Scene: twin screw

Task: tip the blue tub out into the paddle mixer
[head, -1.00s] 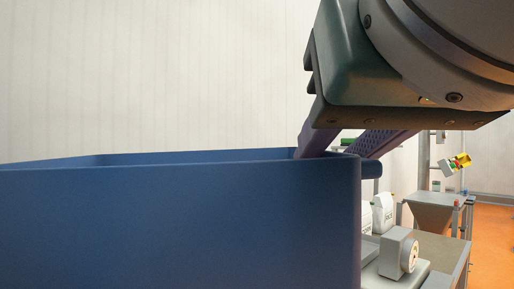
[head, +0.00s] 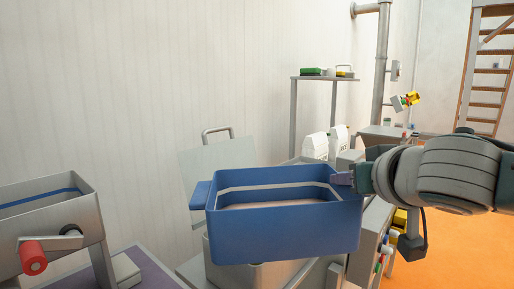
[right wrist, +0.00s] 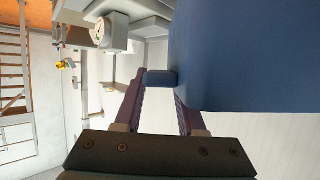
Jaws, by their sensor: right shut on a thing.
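The blue tub (head: 283,235) hangs roughly level in the middle of the head view, with a pale pinkish content low inside. My right gripper (head: 343,180) is shut on the tub's right-hand handle. In the right wrist view the two fingers (right wrist: 158,108) sit either side of the tub's handle (right wrist: 161,78), beside the blue tub wall (right wrist: 235,60). A steel machine (head: 225,270) with a raised clear lid (head: 215,155) stands below and behind the tub. It looks like the paddle mixer; its opening and any paddles are hidden by the tub. My left gripper is not in view.
A steel trough (head: 35,225) with a red knob (head: 32,257) stands at the left. White bags (head: 315,146) stand behind the tub. A high shelf (head: 322,78) is at the back wall. Orange floor (head: 450,240) is open at the right.

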